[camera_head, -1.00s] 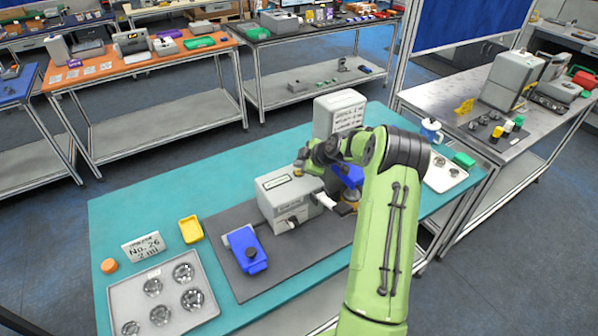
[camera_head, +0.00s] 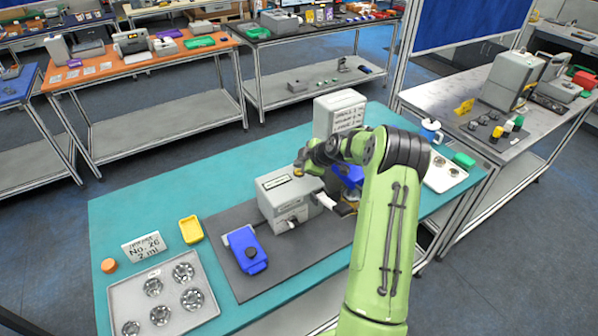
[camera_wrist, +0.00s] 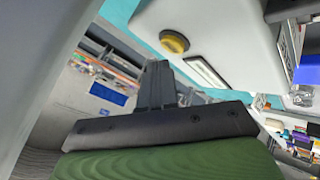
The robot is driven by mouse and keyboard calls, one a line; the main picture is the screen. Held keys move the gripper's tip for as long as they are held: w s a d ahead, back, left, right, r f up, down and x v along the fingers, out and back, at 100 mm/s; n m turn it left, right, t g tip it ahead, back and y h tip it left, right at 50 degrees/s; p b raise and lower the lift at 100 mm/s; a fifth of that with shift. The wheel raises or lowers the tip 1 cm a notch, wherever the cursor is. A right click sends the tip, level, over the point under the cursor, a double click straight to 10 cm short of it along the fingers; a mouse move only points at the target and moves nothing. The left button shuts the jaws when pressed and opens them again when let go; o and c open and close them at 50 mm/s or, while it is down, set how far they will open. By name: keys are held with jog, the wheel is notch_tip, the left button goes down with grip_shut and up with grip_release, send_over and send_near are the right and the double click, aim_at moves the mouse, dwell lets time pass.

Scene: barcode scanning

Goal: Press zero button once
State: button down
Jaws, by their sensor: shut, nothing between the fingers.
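A light grey box-shaped device (camera_head: 283,203) stands on the dark mat, with a narrow display (camera_head: 277,181) on its top. A round yellow button (camera_head: 298,176) sits on the top near the display. In the wrist view the button (camera_wrist: 174,41) shows clearly, next to the display (camera_wrist: 208,73). My gripper (camera_head: 301,164) is shut and empty, just over the button end of the device. In the wrist view its closed fingers (camera_wrist: 158,75) point toward the button, with a small gap in the picture. I cannot tell whether they touch. No button label is readable.
A blue device (camera_head: 246,250) lies on the dark mat (camera_head: 300,258) to the left. A grey tray (camera_head: 125,300) of round metal parts, a yellow dish (camera_head: 191,230) and a sign card (camera_head: 143,246) are farther left. A grey box with a list (camera_head: 338,113) stands behind.

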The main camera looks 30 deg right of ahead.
jog(key=shift+f, duration=0.15)
jog(key=shift+f+b, duration=0.35)
jog(key=shift+b, duration=0.55)
jog(key=shift+f+b, duration=0.4)
jog(key=shift+b, duration=0.2)
dwell(0.3)
jog(key=shift+r, duration=0.85)
jog(key=shift+r, duration=0.15)
jog(key=shift+r+p, duration=1.1)
jog(key=shift+r, duration=1.3)
